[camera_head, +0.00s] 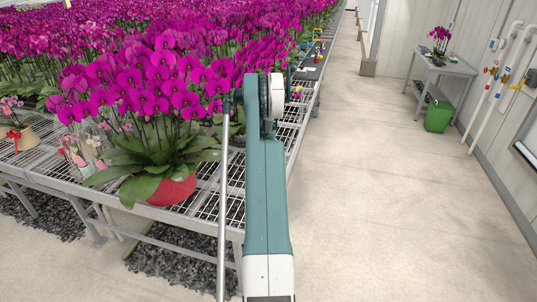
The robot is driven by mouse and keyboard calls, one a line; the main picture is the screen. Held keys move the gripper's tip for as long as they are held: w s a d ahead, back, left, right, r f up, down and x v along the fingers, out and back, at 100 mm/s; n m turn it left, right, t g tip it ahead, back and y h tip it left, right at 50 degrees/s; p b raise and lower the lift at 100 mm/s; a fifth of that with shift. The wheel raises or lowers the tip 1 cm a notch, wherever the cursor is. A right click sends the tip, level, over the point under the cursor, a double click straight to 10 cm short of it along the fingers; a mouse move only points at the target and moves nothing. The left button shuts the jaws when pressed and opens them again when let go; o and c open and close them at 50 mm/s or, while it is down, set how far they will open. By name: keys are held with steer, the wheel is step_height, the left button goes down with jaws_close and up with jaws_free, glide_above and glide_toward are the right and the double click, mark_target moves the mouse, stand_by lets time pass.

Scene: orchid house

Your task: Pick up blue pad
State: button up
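I cannot make out a blue pad in the head view. My teal and white arm reaches up the middle of the picture, over the bench's near right corner. It hides part of the bench top behind it. My gripper does not show.
The wire-mesh bench (209,206) holds a red pot (174,190) of magenta orchids close left of my arm. Many more orchids fill the back left. The concrete aisle (400,190) on the right is clear. A side table (447,67) and green bin (438,116) stand by the wall.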

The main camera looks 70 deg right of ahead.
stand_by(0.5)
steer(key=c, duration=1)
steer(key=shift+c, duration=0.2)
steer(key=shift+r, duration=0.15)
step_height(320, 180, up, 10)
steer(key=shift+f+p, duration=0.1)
steer(key=shift+p, duration=0.5)
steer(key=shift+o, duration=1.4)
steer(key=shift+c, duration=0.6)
